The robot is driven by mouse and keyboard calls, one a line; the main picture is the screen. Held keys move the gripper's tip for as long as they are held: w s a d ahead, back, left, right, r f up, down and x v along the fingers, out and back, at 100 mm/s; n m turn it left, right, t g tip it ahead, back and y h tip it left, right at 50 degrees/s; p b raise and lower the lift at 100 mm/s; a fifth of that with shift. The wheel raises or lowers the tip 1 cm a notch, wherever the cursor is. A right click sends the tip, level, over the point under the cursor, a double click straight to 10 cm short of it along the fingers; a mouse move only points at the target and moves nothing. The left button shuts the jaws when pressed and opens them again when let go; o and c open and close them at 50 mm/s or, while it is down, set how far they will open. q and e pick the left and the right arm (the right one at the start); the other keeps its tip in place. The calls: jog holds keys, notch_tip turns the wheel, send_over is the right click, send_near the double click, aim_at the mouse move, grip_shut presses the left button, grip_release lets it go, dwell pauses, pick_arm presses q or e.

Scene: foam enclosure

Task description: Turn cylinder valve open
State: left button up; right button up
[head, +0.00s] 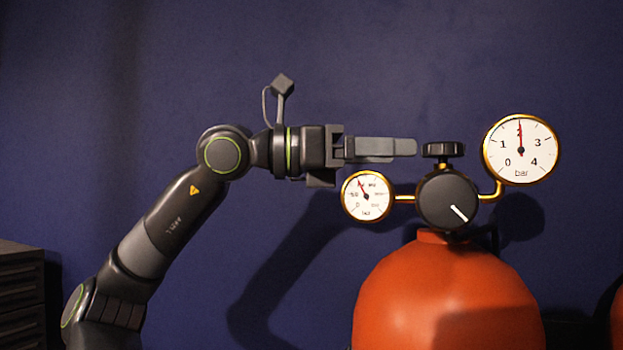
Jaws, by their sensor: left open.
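An orange gas cylinder (400,290) stands upright at the lower right of the head view. On its top sits a black cylinder valve knob (443,150), a small ribbed handwheel on a gold stem. Below the knob is a round black regulator dial (440,195) with a white mark pointing to the lower right. My left gripper (412,147) comes in horizontally from the left. My right gripper is not in view.
A small gauge (366,196) sits left of the dial, below my gripper. A larger bar gauge (521,150) at the right has its needle near 2. A dark blue wall (120,100) is behind. A dark drawer cabinet (22,295) stands lower left.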

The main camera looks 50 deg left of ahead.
pick_arm(q)
jog(key=b+v, duration=0.4)
jog(key=v, duration=0.5)
jog(key=shift+b, duration=0.35)
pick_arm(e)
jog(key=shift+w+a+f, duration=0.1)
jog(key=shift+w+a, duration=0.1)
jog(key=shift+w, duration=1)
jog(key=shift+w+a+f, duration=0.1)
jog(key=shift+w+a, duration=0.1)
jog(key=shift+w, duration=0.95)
